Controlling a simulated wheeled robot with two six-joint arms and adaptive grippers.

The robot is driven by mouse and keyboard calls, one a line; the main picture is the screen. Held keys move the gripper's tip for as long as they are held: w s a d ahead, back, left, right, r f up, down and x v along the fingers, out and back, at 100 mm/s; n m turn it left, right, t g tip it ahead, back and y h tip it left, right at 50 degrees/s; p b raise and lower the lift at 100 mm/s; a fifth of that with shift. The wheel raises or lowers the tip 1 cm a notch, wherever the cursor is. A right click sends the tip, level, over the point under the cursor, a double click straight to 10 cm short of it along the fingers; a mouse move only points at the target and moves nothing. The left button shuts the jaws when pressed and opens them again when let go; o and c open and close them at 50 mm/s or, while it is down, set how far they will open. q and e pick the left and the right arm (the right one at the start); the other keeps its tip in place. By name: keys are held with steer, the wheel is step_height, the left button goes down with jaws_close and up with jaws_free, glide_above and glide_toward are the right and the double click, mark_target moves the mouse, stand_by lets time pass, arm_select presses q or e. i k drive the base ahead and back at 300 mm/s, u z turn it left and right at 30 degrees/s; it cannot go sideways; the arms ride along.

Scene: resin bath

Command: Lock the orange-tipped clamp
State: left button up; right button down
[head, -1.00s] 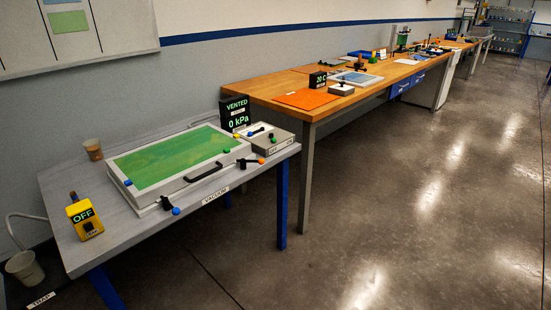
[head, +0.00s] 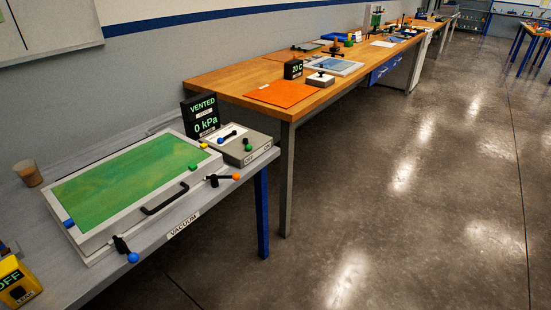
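The orange-tipped clamp (head: 222,179) is at the front right corner of the vacuum box (head: 92,241) on the grey table. The box's lid has a green panel (head: 130,178) and a black handle (head: 166,199), and appears closed. Neither of my grippers is in view.
A display (head: 202,115) reads VENTED, 0 kPa. A yellow OFF box (head: 18,284) and a brown cup (head: 28,173) are at left. A wooden bench (head: 215,83) stands behind.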

mark_target(236, 177)
steer(key=z, duration=0.05)
steer(key=i, duration=0.9)
steer(key=u, duration=0.35)
